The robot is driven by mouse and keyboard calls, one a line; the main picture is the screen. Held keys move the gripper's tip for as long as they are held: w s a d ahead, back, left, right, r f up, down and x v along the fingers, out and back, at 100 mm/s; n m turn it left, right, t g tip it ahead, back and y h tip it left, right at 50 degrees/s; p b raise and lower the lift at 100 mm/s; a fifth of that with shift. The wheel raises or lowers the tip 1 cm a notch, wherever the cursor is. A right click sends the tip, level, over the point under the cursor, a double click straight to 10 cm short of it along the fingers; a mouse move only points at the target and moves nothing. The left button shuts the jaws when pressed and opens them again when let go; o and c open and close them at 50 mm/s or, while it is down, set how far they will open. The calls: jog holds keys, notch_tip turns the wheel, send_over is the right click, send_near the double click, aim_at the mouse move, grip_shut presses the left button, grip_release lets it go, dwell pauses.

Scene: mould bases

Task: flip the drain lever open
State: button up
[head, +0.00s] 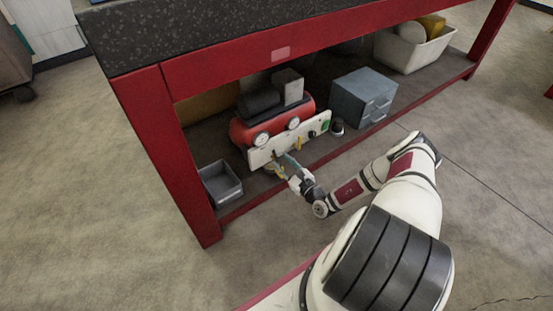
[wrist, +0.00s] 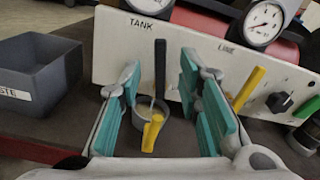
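My gripper (wrist: 160,75) is open, with teal pads on both fingers and nothing held between them. In the head view it (head: 282,166) is low in front of the white panel (head: 290,139) of a red compressor. Between the fingers in the wrist view are an upright black bar (wrist: 160,66) and, lower down, a yellow lever (wrist: 152,131) pointing toward me over a round grey cup or ring. A second yellow lever (wrist: 249,88) slants up right of the right finger. No drain label is legible, so I cannot tell which lever is the drain lever.
The compressor (head: 250,130) sits on the lower shelf under a red workbench (head: 150,125). A grey open bin (wrist: 40,75) stands left; a grey drawer box (head: 362,98) stands right. Two gauges sit above the panel. A black knob (wrist: 279,102) is at right.

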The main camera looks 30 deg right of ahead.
aim_at(275, 154)
jog(key=shift+w+b, duration=0.65)
jog(key=shift+w, duration=1.6)
grip_shut()
